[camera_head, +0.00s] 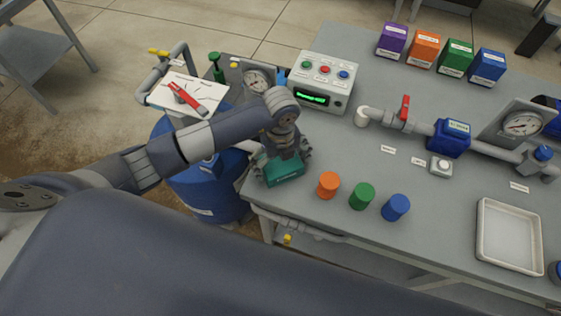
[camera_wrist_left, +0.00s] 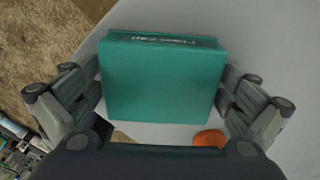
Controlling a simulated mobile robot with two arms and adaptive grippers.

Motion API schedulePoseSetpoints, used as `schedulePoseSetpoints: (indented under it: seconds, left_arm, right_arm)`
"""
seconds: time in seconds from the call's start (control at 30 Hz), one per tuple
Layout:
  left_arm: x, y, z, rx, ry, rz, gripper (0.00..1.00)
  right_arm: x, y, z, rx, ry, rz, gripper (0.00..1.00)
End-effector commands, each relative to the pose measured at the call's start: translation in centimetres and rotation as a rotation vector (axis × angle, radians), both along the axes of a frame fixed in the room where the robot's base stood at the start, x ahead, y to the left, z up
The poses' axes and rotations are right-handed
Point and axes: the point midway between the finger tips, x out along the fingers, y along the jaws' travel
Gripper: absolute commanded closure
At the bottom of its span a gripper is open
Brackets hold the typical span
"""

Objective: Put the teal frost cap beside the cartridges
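The teal frost cap (camera_head: 284,171) is a box-shaped piece at the front left corner of the grey bench (camera_head: 330,235). My left gripper (camera_head: 282,160) comes down on it from above. In the left wrist view the frost cap (camera_wrist_left: 162,82) fills the space between the two fingers, which press on its left and right sides. I cannot tell whether its underside touches the bench. Three upright cylinders stand to its right: orange (camera_head: 328,185), green (camera_head: 362,196) and blue (camera_head: 396,207). No label on them is readable. My right gripper is not in view.
A control box (camera_head: 318,82) stands behind the gripper. Purple, orange, green and blue boxes (camera_head: 456,58) line the back edge. A pipe with a red-handled valve (camera_head: 404,110) crosses the bench. A white tray (camera_head: 509,236) lies at right. Bare bench shows around the cylinders.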

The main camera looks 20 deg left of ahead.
Motion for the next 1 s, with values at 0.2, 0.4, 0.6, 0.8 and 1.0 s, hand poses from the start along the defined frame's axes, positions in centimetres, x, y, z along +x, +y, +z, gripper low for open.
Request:
schedulePoseSetpoints:
  seconds: [0.2,0.4,0.6,0.8,1.0]
  left_arm:
    - [0.0,0.0,0.1,0.000,0.000,0.000,0.00]
    - [0.2,0.0,1.6,-0.001,-0.006,0.000,0.00]
    - [0.2,0.0,5.8,-0.001,-0.008,-0.002,0.00]
    - [0.1,0.0,9.8,-0.001,-0.005,-0.002,0.00]
    - [0.0,0.0,11.9,-0.001,-0.002,0.000,0.00]
  right_arm:
    - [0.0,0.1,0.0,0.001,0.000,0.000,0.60]
    - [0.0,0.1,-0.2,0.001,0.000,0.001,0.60]
    - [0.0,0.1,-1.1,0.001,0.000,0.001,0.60]
    - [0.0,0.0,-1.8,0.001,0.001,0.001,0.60]
    - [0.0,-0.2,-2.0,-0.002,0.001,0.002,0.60]
